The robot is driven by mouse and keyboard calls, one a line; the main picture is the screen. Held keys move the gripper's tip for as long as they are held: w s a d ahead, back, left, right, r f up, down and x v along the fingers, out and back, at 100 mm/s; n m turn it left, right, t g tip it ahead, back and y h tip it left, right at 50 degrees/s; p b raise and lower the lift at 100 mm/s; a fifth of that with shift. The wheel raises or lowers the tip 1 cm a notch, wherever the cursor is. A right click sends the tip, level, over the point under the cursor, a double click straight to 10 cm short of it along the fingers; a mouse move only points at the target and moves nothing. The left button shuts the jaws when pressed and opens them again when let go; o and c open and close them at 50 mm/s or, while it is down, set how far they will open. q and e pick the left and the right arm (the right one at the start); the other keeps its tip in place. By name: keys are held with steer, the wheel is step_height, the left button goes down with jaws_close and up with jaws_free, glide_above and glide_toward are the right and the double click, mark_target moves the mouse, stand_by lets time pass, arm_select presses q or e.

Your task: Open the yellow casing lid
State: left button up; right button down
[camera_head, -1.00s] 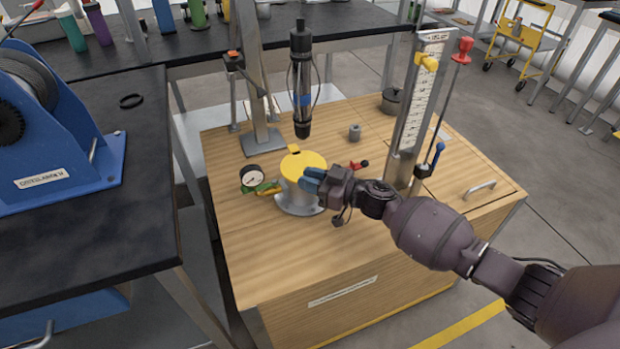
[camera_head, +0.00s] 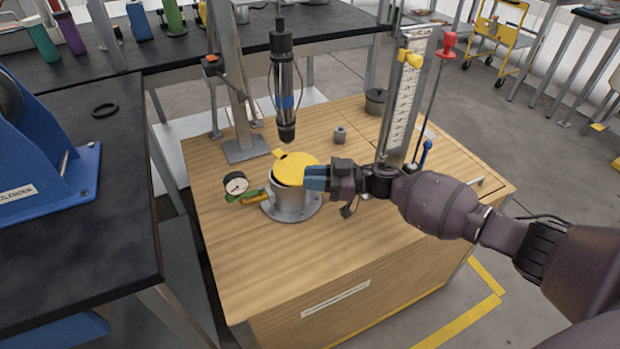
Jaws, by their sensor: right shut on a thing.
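The yellow casing lid (camera_head: 295,166) is a round disc with a small tab at its back left. It sits over the grey cylindrical casing (camera_head: 290,199), with a thin dark gap under its left edge, so it looks slightly raised or tilted. My right gripper (camera_head: 313,178) reaches in from the right. Its blue fingertips are shut at the lid's right edge, and they hide that edge. My left gripper is not in view.
A pressure gauge (camera_head: 236,184) with a green and yellow fitting is left of the casing. A black hanging cylinder (camera_head: 284,90) is above and behind it. A scaled column (camera_head: 405,110) stands at the right. The wooden top's front (camera_head: 290,265) is clear.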

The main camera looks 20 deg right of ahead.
steer(key=c, duration=1)
jaws_free()
steer(key=shift+d, duration=0.1)
steer(key=p+v, duration=0.1)
steer(key=v, duration=0.9)
steer(key=shift+s+d, duration=0.15)
steer(key=shift+d, duration=0.15)
